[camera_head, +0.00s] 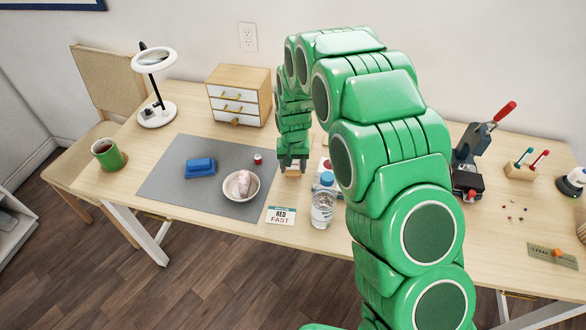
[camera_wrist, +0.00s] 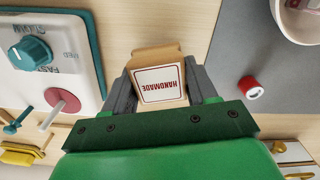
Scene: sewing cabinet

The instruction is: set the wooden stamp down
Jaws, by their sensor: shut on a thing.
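The wooden stamp (camera_wrist: 158,82) is a light wood block with a white label reading HANDMADE. My gripper (camera_wrist: 160,88) is shut on it, one grey finger on each side. In the head view my gripper (camera_head: 292,164) points down and the stamp (camera_head: 292,172) shows just below its fingers, at the right edge of the grey mat. I cannot tell whether its underside touches the table.
A water bottle (camera_head: 322,207) and a white device with a teal knob (camera_wrist: 55,50) stand close to my gripper. A RED FAST card (camera_head: 281,215) lies in front.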

